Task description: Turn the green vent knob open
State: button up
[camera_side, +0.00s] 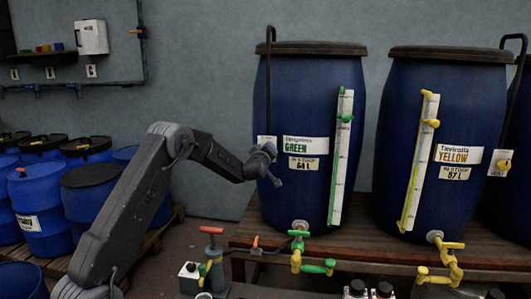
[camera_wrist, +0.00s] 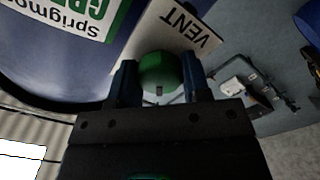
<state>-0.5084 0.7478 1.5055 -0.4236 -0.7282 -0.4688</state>
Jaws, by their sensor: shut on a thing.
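The green vent knob (camera_wrist: 158,70) is round and sits between the two fingers of my gripper (camera_wrist: 160,83) in the wrist view. The fingers are shut on it, one on each side. A small dark mark shows on the knob's lower edge. A white VENT label (camera_wrist: 190,32) is beside it, partly covered by the knob. In the side view my gripper (camera_side: 272,170) is at the left front of the blue vat (camera_side: 290,100) labelled GREEN. The knob cannot be made out there, hidden by my gripper.
A gauge strip (camera_side: 341,160) with a green clip runs down the vat's right side. Green and yellow taps (camera_side: 312,267) project below. A second vat (camera_side: 450,95), labelled YELLOW, stands to the right on the wooden bench (camera_side: 375,250). Several blue drums (camera_side: 45,195) stand at the left.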

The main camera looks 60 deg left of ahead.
jog(key=n, duration=0.5)
jog(key=shift+n, duration=0.4)
jog(key=n, duration=0.5)
jog(key=shift+f+n, duration=0.1)
jog(key=shift+n, duration=0.2)
jog(key=o, duration=0.9)
jog(key=shift+s+d, duration=0.1)
jog(key=v, duration=1.3)
jog(key=shift+s+d, duration=0.2)
